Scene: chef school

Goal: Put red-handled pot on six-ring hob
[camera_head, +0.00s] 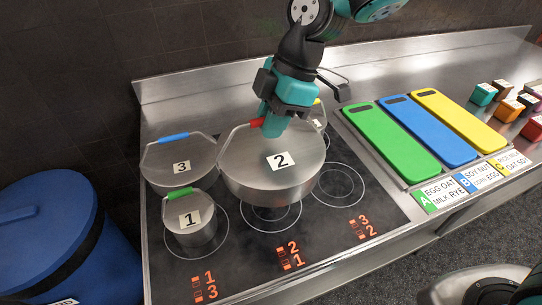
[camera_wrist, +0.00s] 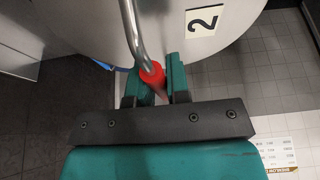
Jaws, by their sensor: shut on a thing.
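The red-handled pot (camera_head: 265,175) is a large steel pot with a label 2 on its lid. My gripper (camera_head: 271,124) is shut on its red handle grip, which also shows between the fingers in the wrist view (camera_wrist: 152,76). The pot is over the middle of the six-ring hob (camera_head: 240,272), a black glass plate. It looks raised above the glass, but its underside is hidden. Part of a front middle ring shows below it, and the front right ring (camera_head: 338,185) is bare.
A blue-handled pot 3 (camera_head: 163,163) stands at the back left and a green-handled pot 1 (camera_head: 190,232) at the front left. A yellow-handled pot (camera_head: 319,115) is partly hidden at the back right. Green (camera_head: 392,142), blue (camera_head: 428,130) and yellow (camera_head: 459,119) boards lie to the right.

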